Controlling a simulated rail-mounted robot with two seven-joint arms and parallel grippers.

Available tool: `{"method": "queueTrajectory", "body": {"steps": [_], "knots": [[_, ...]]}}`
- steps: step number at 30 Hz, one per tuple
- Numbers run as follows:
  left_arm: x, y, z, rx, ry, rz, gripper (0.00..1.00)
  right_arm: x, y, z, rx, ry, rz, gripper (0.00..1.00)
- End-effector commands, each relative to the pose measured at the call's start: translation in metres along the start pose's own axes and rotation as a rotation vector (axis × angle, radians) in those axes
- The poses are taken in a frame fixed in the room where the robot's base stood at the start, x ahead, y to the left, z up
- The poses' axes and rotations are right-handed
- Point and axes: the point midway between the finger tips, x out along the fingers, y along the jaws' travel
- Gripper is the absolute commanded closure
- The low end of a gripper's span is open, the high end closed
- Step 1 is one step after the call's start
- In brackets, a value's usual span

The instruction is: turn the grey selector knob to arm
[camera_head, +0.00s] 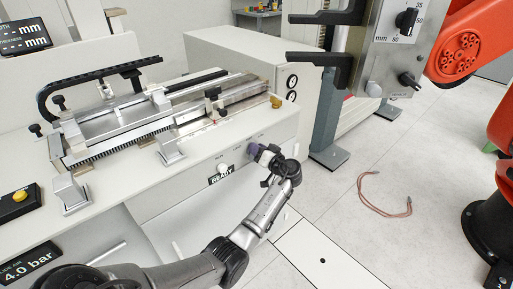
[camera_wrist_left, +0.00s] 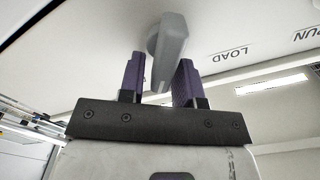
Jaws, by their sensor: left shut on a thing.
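The grey selector knob (camera_wrist_left: 170,45) shows in the left wrist view on a pale panel, with its bar-shaped handle reaching down between two purple fingers. My left gripper (camera_wrist_left: 158,82) is shut on this knob, though a narrow gap seems to show beside the left finger. In the head view my left gripper (camera_head: 256,150) is at the front panel of the white machine (camera_head: 180,190), and it hides the knob there. The words LOAD and RUN are printed on the panel to the right of the knob in the wrist view. My right gripper is not in view.
A black READY display (camera_head: 221,176) sits left of the gripper, below a white button (camera_head: 222,167). A clamp rig (camera_head: 130,115) stands on the machine's top. A grey head with black knobs (camera_head: 390,50) and an orange arm (camera_head: 465,50) are at right. A cable (camera_head: 382,207) lies on the floor.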

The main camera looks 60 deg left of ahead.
Motion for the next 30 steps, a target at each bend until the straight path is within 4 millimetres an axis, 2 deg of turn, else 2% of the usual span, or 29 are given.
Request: {"method": "queueTrajectory", "body": {"steps": [12, 29, 30], "knots": [[0.0002, 0.0036, -0.0002, 0.187, 0.0, -0.001, 0.92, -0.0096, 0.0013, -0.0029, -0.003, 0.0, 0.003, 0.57], [0.0001, 0.0046, 0.0004, 0.216, 0.0, -0.001, 0.92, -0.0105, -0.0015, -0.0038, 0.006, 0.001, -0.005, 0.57], [0.0001, 0.0046, 0.0004, 0.215, 0.0, -0.001, 0.68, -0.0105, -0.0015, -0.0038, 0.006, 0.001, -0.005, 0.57]]}}
